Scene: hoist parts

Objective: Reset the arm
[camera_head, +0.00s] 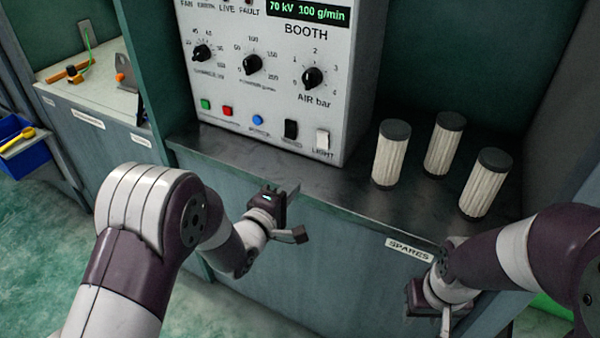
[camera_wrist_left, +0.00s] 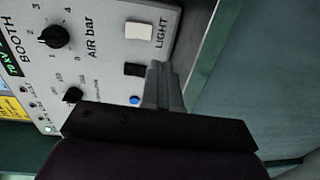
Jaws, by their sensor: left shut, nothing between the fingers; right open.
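My left arm reaches in from the left in the head view. Its gripper (camera_head: 293,191) is in front of the bench edge, below the booth control panel (camera_head: 270,82). In the left wrist view its fingers (camera_wrist_left: 161,80) are together with nothing between them, and the panel's light switch (camera_wrist_left: 139,30) shows beyond them. The fingers look apart from the panel, though the exact gap is unclear. My right gripper (camera_head: 445,318) hangs low at the lower right, in front of the cabinet near the SPARES label (camera_head: 409,250). It is open; its fingers are small and partly hidden.
Three pleated filter cartridges (camera_head: 391,155) stand upright on the dark bench top (camera_head: 340,190), right of the panel. The panel has several knobs, coloured buttons and two rocker switches. A side counter (camera_head: 95,100) with small tools and a blue bin (camera_head: 25,150) are at the left.

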